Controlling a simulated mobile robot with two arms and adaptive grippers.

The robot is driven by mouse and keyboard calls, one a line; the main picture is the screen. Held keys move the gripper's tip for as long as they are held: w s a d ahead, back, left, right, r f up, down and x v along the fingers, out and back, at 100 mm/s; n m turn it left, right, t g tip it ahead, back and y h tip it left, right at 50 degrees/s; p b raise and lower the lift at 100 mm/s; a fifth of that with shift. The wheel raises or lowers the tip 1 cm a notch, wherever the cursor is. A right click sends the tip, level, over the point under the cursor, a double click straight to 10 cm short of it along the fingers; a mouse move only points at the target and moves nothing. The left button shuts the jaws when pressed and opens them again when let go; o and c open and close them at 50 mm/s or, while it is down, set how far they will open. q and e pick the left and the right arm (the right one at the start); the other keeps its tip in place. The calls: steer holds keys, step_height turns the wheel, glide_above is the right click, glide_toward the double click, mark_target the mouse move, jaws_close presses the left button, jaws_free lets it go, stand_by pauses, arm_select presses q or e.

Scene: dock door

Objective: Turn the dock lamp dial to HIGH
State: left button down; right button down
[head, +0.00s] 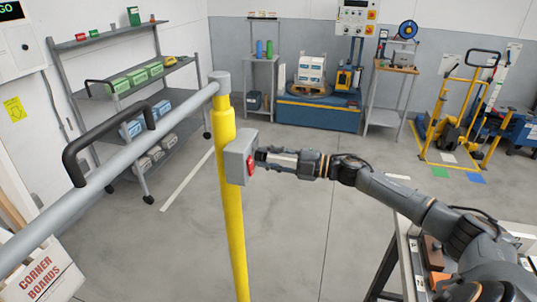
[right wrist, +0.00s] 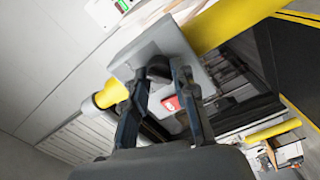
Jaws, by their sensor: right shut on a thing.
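A grey box (head: 240,158) is fixed on a yellow post (head: 232,220) in the middle of the head view. It has a red part (head: 251,166) on its right face. My right gripper (head: 262,157) reaches in from the right and touches that face. In the right wrist view the box (right wrist: 168,45) fills the upper middle. The fingers (right wrist: 160,75) are closed about a dark dial (right wrist: 159,66) on the box face, with the red part (right wrist: 171,103) between and below them. The fingers hide much of the dial. Its setting and any marks cannot be read. My left gripper is not in view.
A grey rail (head: 130,150) with a black handle (head: 105,142) runs from the post to the lower left. A table (head: 408,262) stands at the lower right, below my right arm. Shelves (head: 135,85) stand at the back left. The floor behind the post is mostly clear.

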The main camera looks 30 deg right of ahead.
steer(key=shift+m, duration=0.3)
steer(key=c, duration=1.1)
jaws_free()
steer(key=shift+d, duration=0.1)
steer(key=shift+o, duration=0.2)
steer(key=v, duration=1.2)
steer(key=shift+w, duration=0.1)
